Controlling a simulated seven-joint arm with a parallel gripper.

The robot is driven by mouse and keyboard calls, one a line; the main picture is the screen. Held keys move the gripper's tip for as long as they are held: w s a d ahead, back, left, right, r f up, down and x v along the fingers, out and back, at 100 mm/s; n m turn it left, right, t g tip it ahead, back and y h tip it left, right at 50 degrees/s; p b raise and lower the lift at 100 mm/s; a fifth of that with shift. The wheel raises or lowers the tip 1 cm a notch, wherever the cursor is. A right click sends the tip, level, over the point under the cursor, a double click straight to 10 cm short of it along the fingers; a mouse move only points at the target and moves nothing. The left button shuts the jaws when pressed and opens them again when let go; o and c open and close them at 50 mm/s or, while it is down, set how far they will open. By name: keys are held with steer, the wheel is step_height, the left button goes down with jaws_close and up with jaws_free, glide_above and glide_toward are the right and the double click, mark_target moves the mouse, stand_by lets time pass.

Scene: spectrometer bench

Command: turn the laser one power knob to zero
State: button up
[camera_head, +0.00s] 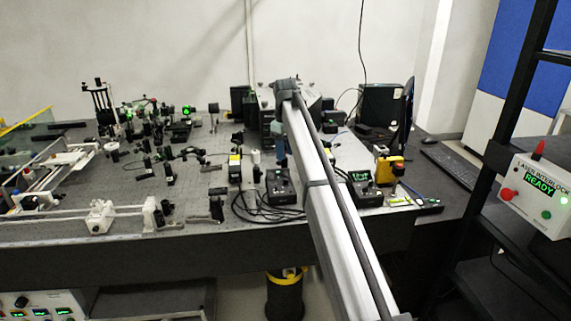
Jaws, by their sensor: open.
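Two small black control boxes stand near the front edge of the bench: a left box (279,188) and a right box (364,189) with a lit green display. Their labels are too small to read, so I cannot tell which is laser one or where its power knob points. My gripper (281,162) hangs at the end of my arm, just above and behind the left box, apart from it as far as I can see. It is small in view and partly hidden by my arm link. It is open, with nothing visible in it.
The optical bench (205,180) holds many small mounts at left. A yellow-and-black device (389,168) stands beside the right box. A white LASER INTERLOCK box (541,194) at right reads READY. A white panel (42,305) with green displays and a knob sits low at left.

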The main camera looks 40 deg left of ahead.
steer(key=shift+r, duration=1.85)
steer(key=s+d+f+m+g, duration=0.1)
steer(key=s+d+f+m, duration=0.3)
steer(key=d+f, duration=1.3)
steer(key=s+d+f+m+g, duration=0.15)
steer(key=s+d+f, duration=0.45)
steer(key=d+f, duration=1.1)
steer(key=s+d+f+m+g, duration=0.2)
steer(key=s+d+f, duration=0.2)
steer(key=d+f, duration=1.35)
steer(key=s+d+f+m, duration=0.5)
steer(key=s+d+f, duration=0.75)
steer(key=s, duration=0.25)
steer(key=s+d+f+m+g, duration=0.1)
steer(key=s+d, duration=0.3)
steer(key=s, duration=0.4)
steer(key=s+d+f+m+g, duration=0.1)
steer(key=s+d+f+m, duration=0.2)
steer(key=s, duration=0.6)
steer(key=shift+s+d+f, duration=0.3)
steer(key=shift+d+f, duration=0.15)
steer(key=shift+d, duration=0.05)
steer(key=shift+o, duration=0.3)
